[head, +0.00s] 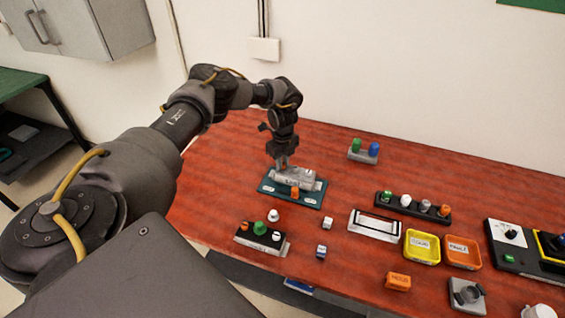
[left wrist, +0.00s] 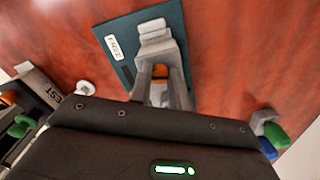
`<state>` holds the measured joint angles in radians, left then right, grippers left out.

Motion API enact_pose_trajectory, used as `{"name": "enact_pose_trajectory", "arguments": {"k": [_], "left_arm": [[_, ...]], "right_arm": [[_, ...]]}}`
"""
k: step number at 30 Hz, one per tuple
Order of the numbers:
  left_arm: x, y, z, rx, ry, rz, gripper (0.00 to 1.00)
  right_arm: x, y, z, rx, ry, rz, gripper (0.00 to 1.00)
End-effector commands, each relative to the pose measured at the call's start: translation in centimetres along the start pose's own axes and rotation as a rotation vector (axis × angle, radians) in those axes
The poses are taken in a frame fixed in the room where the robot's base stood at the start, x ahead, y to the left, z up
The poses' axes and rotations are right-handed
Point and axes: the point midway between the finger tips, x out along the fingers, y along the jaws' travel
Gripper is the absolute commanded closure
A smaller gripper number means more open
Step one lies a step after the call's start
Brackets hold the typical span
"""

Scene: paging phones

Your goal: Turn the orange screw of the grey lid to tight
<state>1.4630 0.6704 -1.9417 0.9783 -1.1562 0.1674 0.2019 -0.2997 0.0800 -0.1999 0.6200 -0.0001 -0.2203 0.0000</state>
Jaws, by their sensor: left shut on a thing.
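The grey lid (head: 300,179) is a light grey piece over a dark teal plate (head: 313,204). An orange screw (head: 295,191) shows at its front side. My left gripper (head: 282,164) points down at the left end of the lid and appears shut on it. In the left wrist view its fingers (left wrist: 155,48) close together at the grey lid (left wrist: 153,29), with orange (left wrist: 159,71) showing through the gap between them. The orange screw looks apart from the fingertips in the head view. How tight it is cannot be told. My right gripper is not in view.
A block with green, white and orange knobs (head: 260,228) stands in front of the plate. A stand with green and blue knobs (head: 363,157) is behind right. Yellow (head: 421,247) and orange (head: 462,253) trays lie right. Bare red tabletop surrounds the plate.

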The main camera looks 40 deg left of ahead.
Motion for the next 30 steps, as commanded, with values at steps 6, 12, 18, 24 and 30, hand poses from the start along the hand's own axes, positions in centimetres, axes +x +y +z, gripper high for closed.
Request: {"name": "enact_pose_trajectory", "arguments": {"k": [6, 12, 18, 24, 30], "left_arm": [[0.1, 0.0, 0.0, 0.203, 0.001, -0.001, 1.0], [0.2, 0.0, 0.0, 0.392, 0.0, -0.001, 1.0], [0.2, 0.0, 0.0, 0.582, 0.0, -0.001, 1.0], [0.2, -0.1, 0.0, 0.773, -0.001, -0.002, 1.0], [0.2, -0.1, 0.0, 0.96, 0.0, -0.001, 1.0]], "right_arm": [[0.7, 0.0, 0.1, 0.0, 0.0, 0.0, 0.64], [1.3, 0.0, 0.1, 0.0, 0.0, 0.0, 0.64], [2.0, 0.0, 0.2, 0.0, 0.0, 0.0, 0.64], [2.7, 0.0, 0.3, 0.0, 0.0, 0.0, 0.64], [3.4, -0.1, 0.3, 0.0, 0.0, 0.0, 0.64]]}}
